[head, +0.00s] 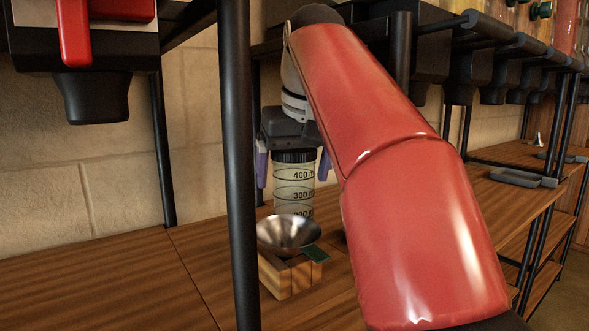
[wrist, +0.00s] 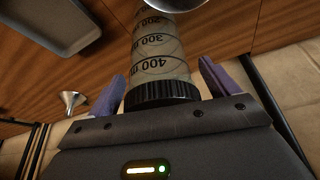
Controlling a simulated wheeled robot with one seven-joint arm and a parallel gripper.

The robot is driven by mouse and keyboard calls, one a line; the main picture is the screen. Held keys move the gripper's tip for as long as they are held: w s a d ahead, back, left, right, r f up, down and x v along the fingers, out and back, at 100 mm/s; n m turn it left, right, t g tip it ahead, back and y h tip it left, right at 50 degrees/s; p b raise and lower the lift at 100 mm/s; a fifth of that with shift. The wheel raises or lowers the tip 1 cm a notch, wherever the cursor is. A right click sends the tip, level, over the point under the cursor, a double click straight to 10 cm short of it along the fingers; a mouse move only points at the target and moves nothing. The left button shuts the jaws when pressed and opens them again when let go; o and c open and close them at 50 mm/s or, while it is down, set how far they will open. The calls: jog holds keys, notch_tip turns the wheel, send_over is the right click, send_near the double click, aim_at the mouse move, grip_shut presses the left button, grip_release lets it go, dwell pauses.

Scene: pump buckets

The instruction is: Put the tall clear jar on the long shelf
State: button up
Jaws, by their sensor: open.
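The tall clear jar (head: 294,187) has a black ribbed lid and dark volume marks. In the wrist view the jar (wrist: 160,58) lies between the spread fingers of my gripper (wrist: 160,82), with gaps on both sides. The wooden shelf surface (head: 90,285) runs along the wall; I cannot tell which board is the long shelf.
A black post (head: 240,170) rises just left. A grey tray (head: 517,178) lies on the right-hand shelf. A red-handled dispenser (head: 85,50) hangs upper left. The left boards are clear.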

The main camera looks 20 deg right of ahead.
aim_at(299, 151)
jog(key=shift+r, duration=0.1)
jog(key=shift+r+p, duration=0.3)
jog(key=shift+r, duration=0.05)
jog(key=p+v, duration=0.2)
jog(key=v, duration=0.4)
jog(key=shift+w+r+p, duration=0.15)
jog(key=shift+p, duration=0.25)
jog(key=shift+v, duration=0.85)
